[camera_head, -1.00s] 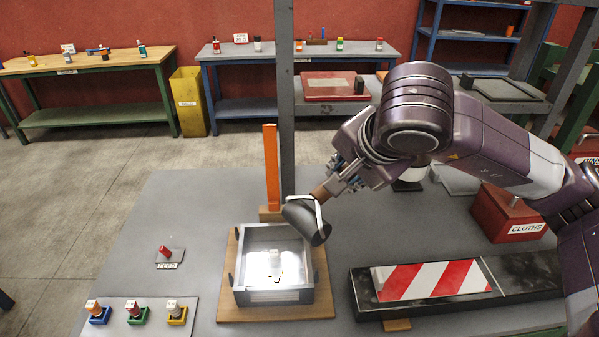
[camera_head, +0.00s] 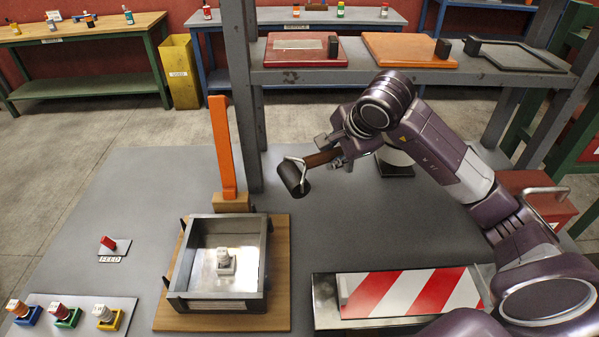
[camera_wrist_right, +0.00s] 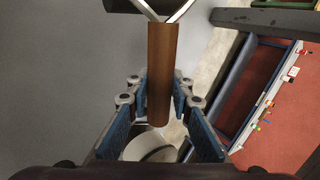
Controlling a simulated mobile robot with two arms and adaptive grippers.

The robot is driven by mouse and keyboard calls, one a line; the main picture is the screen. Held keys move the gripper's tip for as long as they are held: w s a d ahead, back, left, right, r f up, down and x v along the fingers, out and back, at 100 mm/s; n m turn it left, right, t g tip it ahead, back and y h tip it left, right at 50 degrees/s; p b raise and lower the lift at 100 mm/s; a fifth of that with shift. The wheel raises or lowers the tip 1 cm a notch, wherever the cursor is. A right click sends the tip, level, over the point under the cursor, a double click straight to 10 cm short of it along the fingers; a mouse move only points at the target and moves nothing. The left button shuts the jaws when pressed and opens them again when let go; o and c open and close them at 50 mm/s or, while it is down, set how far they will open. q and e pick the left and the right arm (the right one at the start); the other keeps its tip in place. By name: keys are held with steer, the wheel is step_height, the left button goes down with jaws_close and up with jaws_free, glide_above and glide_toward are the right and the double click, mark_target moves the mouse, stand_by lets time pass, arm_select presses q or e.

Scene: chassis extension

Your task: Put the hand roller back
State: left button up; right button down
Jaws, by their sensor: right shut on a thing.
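The hand roller has a black cylinder (camera_head: 294,177), a bent metal frame and a brown wooden handle (camera_head: 321,158). My right gripper (camera_head: 340,151) is shut on the handle and holds the roller above the grey table, behind and right of the metal tray. In the right wrist view the handle (camera_wrist_right: 162,70) lies between the blue-padded fingers of the gripper (camera_wrist_right: 160,95). The black cylinder (camera_wrist_right: 150,6) is cut off at the top edge there. My left gripper is not in view.
The metal tray (camera_head: 178,283) sits on a wooden board, with an orange upright (camera_head: 222,150) behind it. A white round object (camera_head: 396,157) stands partly behind my arm. A striped plate (camera_head: 410,293) lies at front right. A grey post (camera_head: 243,100) and shelf stand behind.

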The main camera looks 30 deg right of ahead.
steer(key=shift+d+f, duration=0.3)
steer(key=shift+d, duration=0.15)
steer(key=shift+w+f, duration=0.15)
steer(key=shift+w, duration=0.15)
steer(key=w+f, duration=0.1)
steer(key=w, duration=0.2)
steer(key=w+f+p, duration=0.1)
steer(key=w+f, duration=0.1)
steer(key=w, duration=0.1)
steer(key=w+f+p, duration=0.1)
steer(key=w, duration=0.2)
steer(key=shift+d+f, duration=0.3)
steer(key=shift+d, duration=0.05)
steer(key=shift+w+d+f+p, duration=0.1)
steer(key=shift+w+f+p, duration=0.3)
steer(key=shift+w, duration=0.3)
steer(key=shift+w+d+f+p, duration=0.1)
steer(key=shift+w+f+p, duration=0.1)
steer(key=shift+w+f, duration=0.5)
steer(key=shift+w+f+p, duration=0.2)
steer(key=shift+w+f, duration=0.25)
steer(key=shift+w, duration=0.35)
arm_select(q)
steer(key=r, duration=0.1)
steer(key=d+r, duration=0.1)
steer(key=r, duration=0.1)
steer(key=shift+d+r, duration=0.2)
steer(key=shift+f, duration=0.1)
arm_select(e)
steer(key=shift+s, duration=0.1)
